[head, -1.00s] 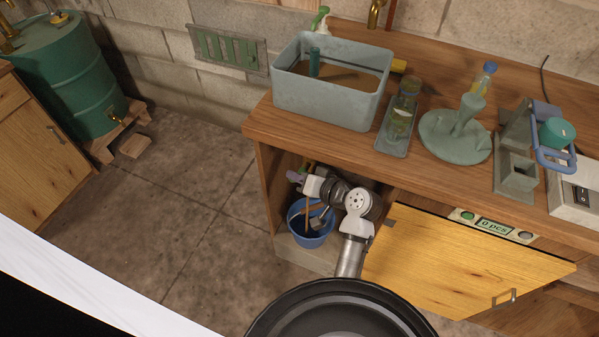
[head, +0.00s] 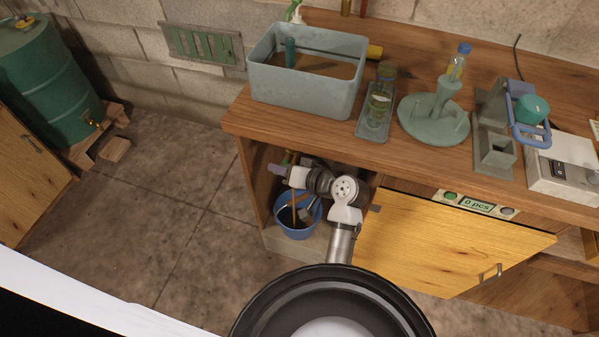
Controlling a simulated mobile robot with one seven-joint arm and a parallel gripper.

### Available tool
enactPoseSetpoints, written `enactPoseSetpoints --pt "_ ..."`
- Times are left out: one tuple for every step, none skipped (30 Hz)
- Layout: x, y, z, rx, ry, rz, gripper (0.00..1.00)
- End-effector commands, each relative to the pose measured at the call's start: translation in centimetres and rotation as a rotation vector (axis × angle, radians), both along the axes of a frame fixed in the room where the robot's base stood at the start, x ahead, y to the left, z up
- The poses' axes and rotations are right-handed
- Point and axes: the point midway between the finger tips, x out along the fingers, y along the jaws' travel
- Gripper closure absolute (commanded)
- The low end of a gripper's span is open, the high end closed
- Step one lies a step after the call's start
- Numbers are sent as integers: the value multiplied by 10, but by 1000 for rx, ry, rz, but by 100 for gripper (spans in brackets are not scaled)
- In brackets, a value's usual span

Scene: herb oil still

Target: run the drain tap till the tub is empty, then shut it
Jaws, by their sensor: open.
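The grey-blue tub (head: 305,92) stands on the left end of the wooden counter. A brown surface shows inside it; I cannot tell how much liquid it holds. Under the counter, in the open cabinet bay below the tub, a small brass-and-green fitting (head: 291,157) shows partly behind my arm. It may be the drain tap; its handle position is not clear. My gripper (head: 277,171) is open, with purplish fingertips beside and slightly below this fitting. I cannot tell whether they touch. A blue bucket (head: 297,231) stands below, holding some sticks or tools.
A yellow wooden door (head: 445,240) hangs right of the bay, close to my arm. A tray with a jar (head: 379,105), a green stand (head: 430,125) and a switch box (head: 560,175) occupy the counter. A green drum (head: 50,85) stands far left.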

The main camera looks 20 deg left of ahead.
Motion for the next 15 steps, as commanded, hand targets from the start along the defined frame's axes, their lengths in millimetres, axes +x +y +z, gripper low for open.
enactPoseSetpoints --pt "-2 -6 1 0 -1 -4 59" --pt "-3 -11 3 0 -2 -3 59" --pt "-6 -17 6 0 -3 -6 59" --pt "-8 -23 8 -2 -3 -5 59" --pt "-10 -28 11 -1 -4 -5 59" --pt "-13 -37 15 -1 -3 -7 59" --pt "-16 -43 18 -2 -4 -7 59" --pt "-19 -48 21 -1 -4 -6 59" --pt "-22 -57 25 -1 -3 -8 59" --pt "-24 -62 28 -1 -3 -8 59" --pt "-27 -68 30 -2 -3 -5 59" --pt "-29 -75 35 -2 -4 -7 59" --pt "-32 -80 37 -1 -4 -6 59" --pt "-34 -85 39 -2 -3 -5 59" --pt "-36 -90 42 -2 -3 -5 59"
